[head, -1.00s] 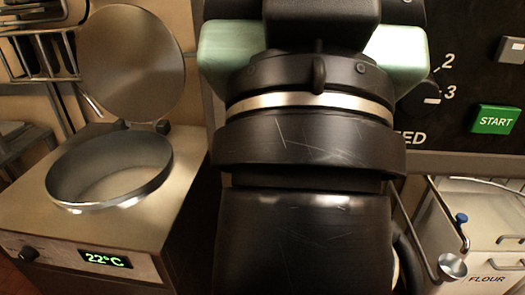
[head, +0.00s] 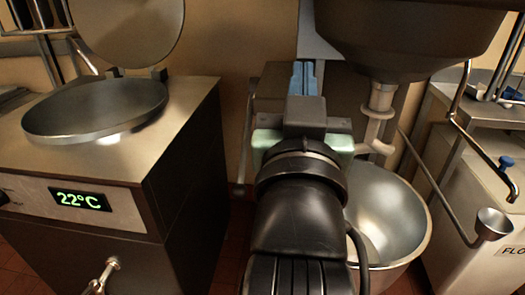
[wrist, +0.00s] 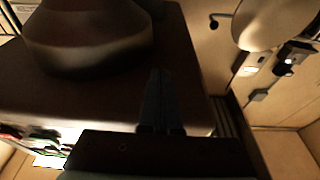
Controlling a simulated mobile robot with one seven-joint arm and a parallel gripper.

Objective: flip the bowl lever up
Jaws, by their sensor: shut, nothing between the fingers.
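A grey metal lever (head: 440,188) with a flared, cup-like end (head: 492,224) slopes down to the right, just right of the steel mixing bowl (head: 410,222), in the head view. It looks like the bowl lever, pointing down. My gripper (head: 305,76) reaches forward left of the bowl and is well apart from this lever. In the wrist view its dark fingers (wrist: 161,100) are together and empty, over a brown surface. My arm hides the bowl's left side. I cannot identify the lever in the wrist view.
The mixer head (head: 410,35) overhangs the bowl at the upper right. A steel kettle unit (head: 170,125) with a raised lid (head: 125,25) stands at the left. A thin upright rod (head: 246,130) stands close left of my arm. A flour bin (head: 480,190) stands at the right.

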